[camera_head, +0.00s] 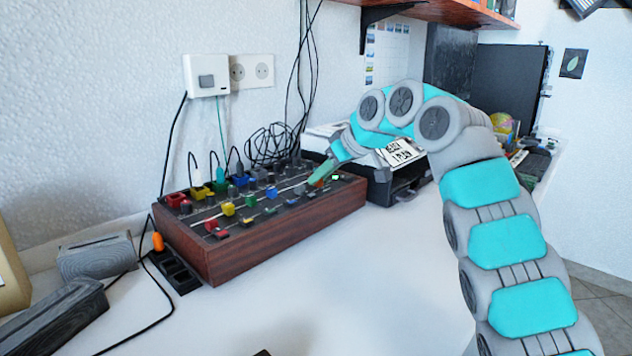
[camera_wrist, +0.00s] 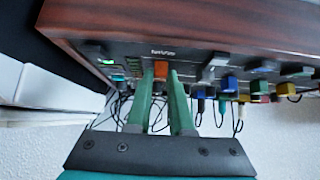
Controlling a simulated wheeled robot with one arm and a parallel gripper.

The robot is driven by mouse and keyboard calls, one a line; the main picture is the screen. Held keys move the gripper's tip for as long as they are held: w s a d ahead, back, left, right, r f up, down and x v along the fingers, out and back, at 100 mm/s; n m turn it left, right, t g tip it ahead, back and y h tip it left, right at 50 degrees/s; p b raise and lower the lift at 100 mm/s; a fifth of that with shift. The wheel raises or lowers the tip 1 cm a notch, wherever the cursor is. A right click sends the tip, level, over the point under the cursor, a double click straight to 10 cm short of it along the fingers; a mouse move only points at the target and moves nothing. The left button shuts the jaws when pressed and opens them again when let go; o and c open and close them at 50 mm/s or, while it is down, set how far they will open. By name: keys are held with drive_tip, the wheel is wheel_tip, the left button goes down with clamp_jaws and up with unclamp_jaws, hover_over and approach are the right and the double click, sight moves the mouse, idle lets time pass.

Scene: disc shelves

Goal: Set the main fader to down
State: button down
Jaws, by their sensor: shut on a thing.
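The mixer (camera_head: 285,232) is a wooden-sided box with a dark sloped panel of knobs and faders, on the white tabletop. In the wrist view, the main fader's orange cap (camera_wrist: 160,68) sits just below an upside-down panel label that seems to read MAIN (camera_wrist: 162,51). My gripper (camera_wrist: 161,80) has its two green fingers on either side of this cap, shut on it. In the head view my gripper (camera_head: 322,180) reaches the right end of the panel, and only a bit of the orange cap shows between the fingers. The slot is mostly hidden.
Other coloured caps and knobs, such as a blue one (camera_wrist: 224,84), stand close beside my fingers. Cables (camera_head: 268,148) hang at the back. The tabletop (camera_head: 380,270) in front is clear.

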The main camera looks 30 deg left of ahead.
drive_tip(key=c, duration=0.8)
unclamp_jaws()
drive_tip(key=v, duration=0.7)
drive_tip(key=shift+d+r, duration=0.2)
drive_tip(key=shift+d, duration=0.05)
drive_tip(key=shift+s, duration=0.1)
